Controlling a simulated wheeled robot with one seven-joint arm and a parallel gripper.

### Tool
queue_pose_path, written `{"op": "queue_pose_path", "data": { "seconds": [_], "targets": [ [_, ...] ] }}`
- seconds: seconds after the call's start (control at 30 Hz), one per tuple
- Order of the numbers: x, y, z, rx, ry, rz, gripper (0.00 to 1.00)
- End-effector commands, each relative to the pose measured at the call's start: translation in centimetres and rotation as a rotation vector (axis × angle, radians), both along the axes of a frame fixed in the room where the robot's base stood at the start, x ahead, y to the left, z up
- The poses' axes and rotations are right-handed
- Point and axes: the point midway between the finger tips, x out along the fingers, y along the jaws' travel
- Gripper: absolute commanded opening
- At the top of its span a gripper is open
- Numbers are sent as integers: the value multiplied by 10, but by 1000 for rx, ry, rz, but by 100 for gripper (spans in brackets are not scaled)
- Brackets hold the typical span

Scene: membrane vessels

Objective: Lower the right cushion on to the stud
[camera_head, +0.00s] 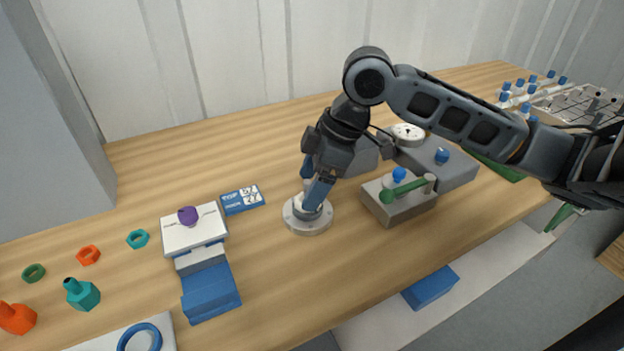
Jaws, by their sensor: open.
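My gripper (315,194) points down over a round silver disc (308,226) on the wooden table, near the middle of the view. I cannot make out for certain which piece is the right cushion, and the stud cannot be picked out. Another round silver disc (408,134) sits at the back, behind my arm.
Left are a white-and-blue stepped block (208,278), a blue card (242,199) and several coloured nuts. A blue block (430,287) lies below the front edge.

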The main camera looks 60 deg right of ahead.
Motion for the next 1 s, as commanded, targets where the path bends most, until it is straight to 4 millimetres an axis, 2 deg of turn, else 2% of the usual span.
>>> {"op": "queue_pose_path", "data": {
  "seconds": [0.33, 0.7, 0.8, 1.0],
  "targets": [
    [-1, -1, 5, -1, -1, 0, 82],
    [-19, -13, 56, -3, -1, 0, 82],
    [-22, -15, 65, -2, -1, -1, 82],
    [-25, -16, 72, 0, 0, 0, 82]
  ]
}}
